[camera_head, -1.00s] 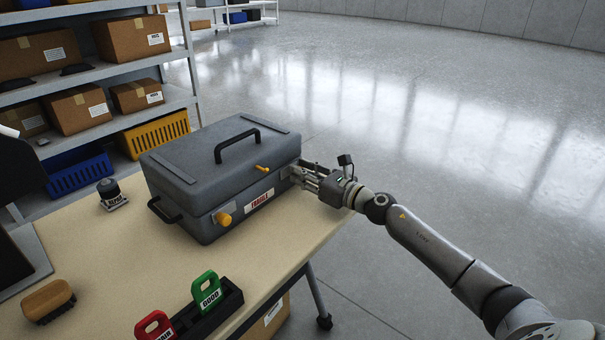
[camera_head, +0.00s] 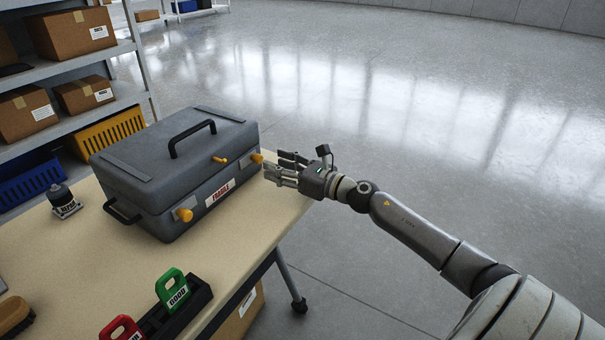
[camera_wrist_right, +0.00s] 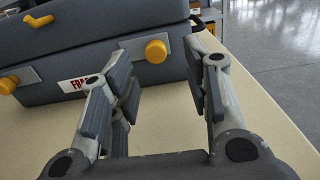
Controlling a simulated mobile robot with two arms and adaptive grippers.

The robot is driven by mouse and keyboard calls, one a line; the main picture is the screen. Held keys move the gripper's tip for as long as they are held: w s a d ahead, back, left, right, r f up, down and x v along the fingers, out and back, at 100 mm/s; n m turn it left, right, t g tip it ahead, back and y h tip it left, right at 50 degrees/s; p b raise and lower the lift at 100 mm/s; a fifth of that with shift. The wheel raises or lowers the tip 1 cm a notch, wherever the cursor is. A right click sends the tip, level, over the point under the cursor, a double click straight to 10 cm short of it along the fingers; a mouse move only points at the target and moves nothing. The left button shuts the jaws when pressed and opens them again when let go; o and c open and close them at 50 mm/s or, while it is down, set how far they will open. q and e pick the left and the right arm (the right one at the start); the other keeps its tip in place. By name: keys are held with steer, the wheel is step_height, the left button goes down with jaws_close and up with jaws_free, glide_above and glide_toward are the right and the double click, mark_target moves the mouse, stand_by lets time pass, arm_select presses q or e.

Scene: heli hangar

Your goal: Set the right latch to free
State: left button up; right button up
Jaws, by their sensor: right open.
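The grey case (camera_head: 178,170) stands closed on the table. Its right latch, a yellow knob on a grey plate, shows at the right end of the front (camera_head: 257,158) and in the right wrist view (camera_wrist_right: 156,51). The left latch (camera_head: 184,215) is a similar yellow knob. A small yellow lever (camera_head: 219,160) sits between them, higher up. My right gripper (camera_head: 276,168) is open and empty, just off the case's right end. In the right wrist view its fingers stand either side of the right latch, short of it. My left gripper is out of view.
A black holder (camera_head: 198,301) with a green tag (camera_head: 172,287) and a red tag (camera_head: 121,329) lies near the table's front edge. Open floor lies right of the table.

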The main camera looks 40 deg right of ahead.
steer(key=shift+v, duration=3.5)
